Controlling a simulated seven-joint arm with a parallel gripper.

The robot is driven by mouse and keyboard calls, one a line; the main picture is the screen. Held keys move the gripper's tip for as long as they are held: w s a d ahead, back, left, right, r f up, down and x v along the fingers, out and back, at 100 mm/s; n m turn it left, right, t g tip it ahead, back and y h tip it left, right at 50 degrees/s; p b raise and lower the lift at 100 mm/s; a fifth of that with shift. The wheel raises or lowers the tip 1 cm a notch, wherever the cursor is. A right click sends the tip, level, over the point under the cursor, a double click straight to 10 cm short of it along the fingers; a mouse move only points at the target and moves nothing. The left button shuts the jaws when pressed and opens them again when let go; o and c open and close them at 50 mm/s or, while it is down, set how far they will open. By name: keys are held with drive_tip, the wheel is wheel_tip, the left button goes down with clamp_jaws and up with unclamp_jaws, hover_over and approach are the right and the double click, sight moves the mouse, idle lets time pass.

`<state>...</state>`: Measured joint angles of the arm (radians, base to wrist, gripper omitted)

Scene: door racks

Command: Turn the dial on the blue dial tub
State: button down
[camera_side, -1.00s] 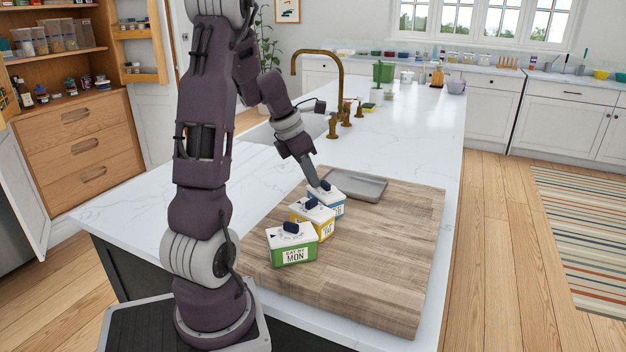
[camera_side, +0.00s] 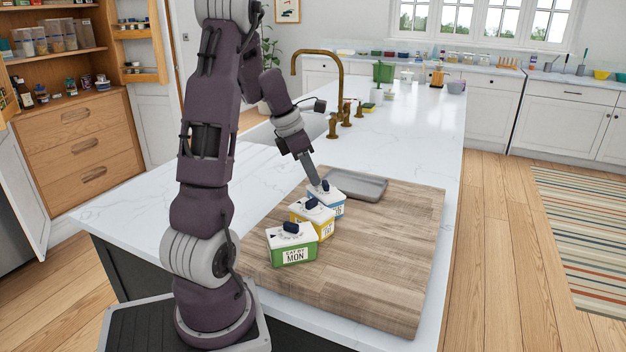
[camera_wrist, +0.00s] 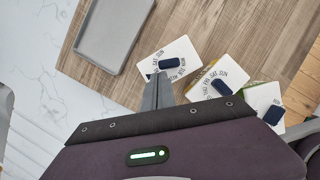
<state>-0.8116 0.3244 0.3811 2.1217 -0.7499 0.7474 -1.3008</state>
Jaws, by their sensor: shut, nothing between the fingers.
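The blue dial tub (camera_side: 333,206) stands farthest back of three tubs in a row on the wooden board, with a white lid and a dark dial (camera_side: 325,186). In the wrist view its lid (camera_wrist: 185,50) shows day letters around the dial (camera_wrist: 172,64). My gripper (camera_side: 317,183) is shut and empty, pointing down with its tips at the left side of that dial. The wrist view shows the fingertips (camera_wrist: 157,78) close beside the dial's left end; I cannot tell whether they touch it. The tub's front is partly hidden by the yellow tub.
The yellow tub (camera_side: 298,216) and the green tub (camera_side: 276,243) stand close in front, each with a dark dial. A grey tray (camera_side: 372,187) lies behind on the board (camera_side: 390,260). The board's right side is clear. A brass faucet (camera_side: 340,75) stands farther back.

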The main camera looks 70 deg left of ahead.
drive_tip(key=shift+d, duration=0.8)
drive_tip(key=s+a+r, duration=0.2)
drive_tip(key=s+r, duration=0.6)
drive_tip(key=r, duration=0.1)
drive_tip(key=w+f, duration=0.2)
drive_tip(key=f, duration=0.1)
drive_tip(key=w+f, duration=0.2)
drive_tip(key=f, duration=0.1)
drive_tip(key=w+d+f, duration=0.1)
drive_tip(key=w+f, duration=0.1)
drive_tip(key=f, duration=0.1)
drive_tip(key=shift+w+f, duration=0.1)
drive_tip(key=shift+w, duration=0.95)
